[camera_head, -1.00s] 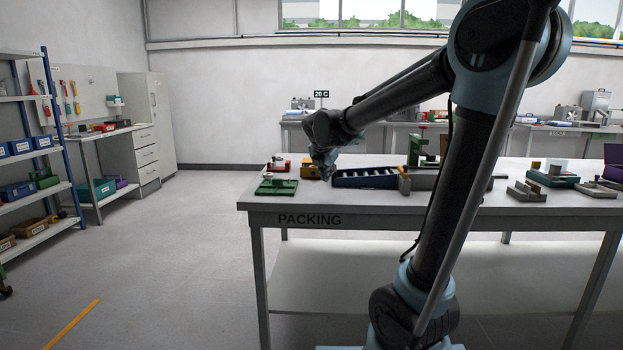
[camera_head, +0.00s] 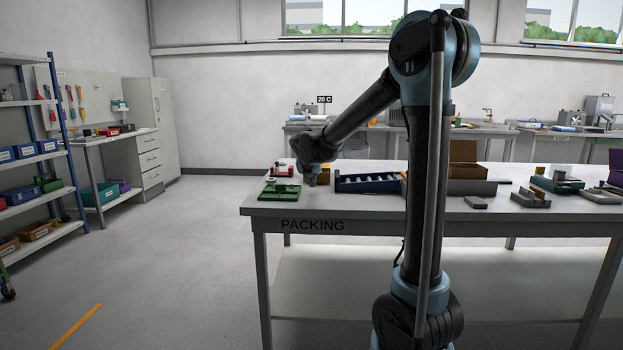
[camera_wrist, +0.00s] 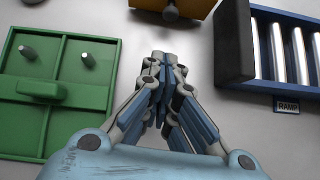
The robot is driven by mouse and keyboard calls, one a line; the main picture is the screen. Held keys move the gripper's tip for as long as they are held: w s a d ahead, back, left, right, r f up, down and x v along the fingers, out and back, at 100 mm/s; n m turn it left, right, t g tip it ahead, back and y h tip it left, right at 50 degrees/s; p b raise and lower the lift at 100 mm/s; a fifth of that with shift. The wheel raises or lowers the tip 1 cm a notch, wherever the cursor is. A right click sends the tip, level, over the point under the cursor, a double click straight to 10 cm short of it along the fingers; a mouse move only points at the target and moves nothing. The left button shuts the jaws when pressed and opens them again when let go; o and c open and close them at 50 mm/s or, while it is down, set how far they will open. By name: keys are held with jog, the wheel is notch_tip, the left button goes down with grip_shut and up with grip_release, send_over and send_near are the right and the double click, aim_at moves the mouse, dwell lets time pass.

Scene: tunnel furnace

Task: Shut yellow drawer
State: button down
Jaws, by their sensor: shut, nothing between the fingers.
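The yellow drawer (camera_wrist: 188,8) shows at the top of the wrist view, cut off by the edge, with a round grey knob (camera_wrist: 171,13) on its front. In the head view a bit of its yellow unit (camera_head: 323,172) shows behind my wrist on the packing table. I cannot tell how far the drawer stands out. My gripper (camera_wrist: 161,56) is shut and empty, pointing toward the knob with a visible gap in the picture. In the head view my gripper (camera_head: 311,181) is low over the table in front of the yellow unit.
A green fixture (camera_wrist: 60,92) with two pegs lies left of my gripper. A blue roller ramp (camera_wrist: 283,60) with a dark end block (camera_wrist: 233,42) lies to the right. A red item (camera_head: 282,170) stands behind the green fixture. Bare grey table (camera_wrist: 150,28) lies between them.

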aim_at(314, 189)
jog(key=w, duration=0.1)
jog(key=w+f, duration=0.1)
jog(key=w, duration=0.1)
jog(key=w+f, duration=0.1)
jog(key=w, duration=0.1)
jog(key=shift+d, duration=0.25)
jog(key=shift+w+d, duration=0.1)
jog(key=shift+w, duration=0.4)
